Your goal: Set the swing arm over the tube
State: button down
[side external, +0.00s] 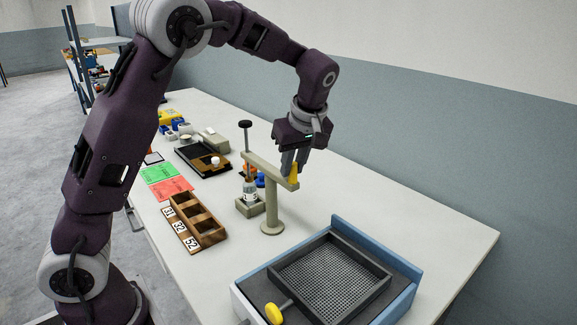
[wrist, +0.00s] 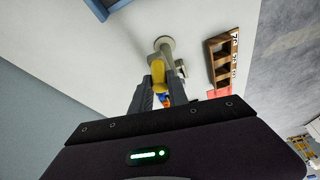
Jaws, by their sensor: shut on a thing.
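The beige swing arm (side external: 268,169) lies across the top of an upright post (side external: 271,210) with a round foot. A rod with a black knob (side external: 245,124) stands at its left end. A yellow grip (side external: 294,173) is at its right end. My gripper (side external: 291,163) is shut on that grip; the wrist view also shows the yellow grip (wrist: 157,70) between my fingers. The clear tube (side external: 250,190) stands upright in a beige block (side external: 250,207). In the side view the arm's rod end appears above the tube; exact alignment cannot be told.
A blue-sided box with a mesh tray (side external: 330,280) and a yellow knob (side external: 273,313) stands in front. A wooden numbered rack (side external: 201,222), red card (side external: 172,189) and green card (side external: 158,173) lie left. Bare table (side external: 440,230) shows at right.

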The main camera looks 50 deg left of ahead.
jog(key=shift+w, duration=0.15)
dwell(0.4)
jog(key=c, duration=1.3)
grip_release()
jog(key=v, duration=0.7)
